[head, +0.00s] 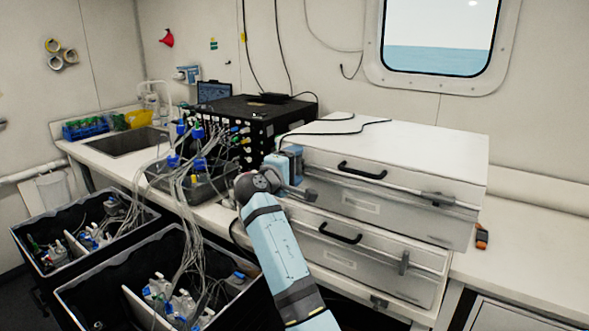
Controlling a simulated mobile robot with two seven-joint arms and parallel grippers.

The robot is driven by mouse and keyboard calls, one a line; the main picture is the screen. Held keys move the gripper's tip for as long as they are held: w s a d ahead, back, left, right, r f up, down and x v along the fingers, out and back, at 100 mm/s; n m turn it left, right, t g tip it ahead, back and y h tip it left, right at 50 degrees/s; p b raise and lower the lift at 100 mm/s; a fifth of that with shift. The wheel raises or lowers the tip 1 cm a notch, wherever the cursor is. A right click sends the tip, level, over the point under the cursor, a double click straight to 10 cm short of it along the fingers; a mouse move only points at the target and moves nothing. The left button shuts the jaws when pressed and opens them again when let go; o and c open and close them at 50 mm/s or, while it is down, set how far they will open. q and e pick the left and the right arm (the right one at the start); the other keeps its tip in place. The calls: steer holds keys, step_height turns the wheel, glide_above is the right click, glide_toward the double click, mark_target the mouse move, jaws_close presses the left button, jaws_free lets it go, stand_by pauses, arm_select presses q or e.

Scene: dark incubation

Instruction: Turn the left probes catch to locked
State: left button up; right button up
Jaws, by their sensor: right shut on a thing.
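A white-topped cabinet has two stacked grey drawer fronts, the upper one (345,205) and the lower one (350,262). My right arm reaches up from the bottom centre, and my right gripper (299,187) is at the left end of the upper front. It is shut on a small grey catch (311,195) there, which I take for the left probes catch. The fingers and wrist partly hide the contact, and the catch's exact angle is hard to tell. Another grey catch (437,199) sits at the right of the same front. My left gripper is not in view.
Black handles stick out from the upper front (362,171) and lower front (341,233). Black crates (85,279) with cabled probes stand at lower left. A black rack (262,118) with many cables stands behind. An orange-black tool (482,236) lies on the clear right counter.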

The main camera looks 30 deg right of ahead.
stand_by(0.3)
steer(key=o, duration=0.9)
steer(key=b+v, duration=0.1)
steer(key=v, duration=1.3)
steer(key=shift+b, duration=0.3)
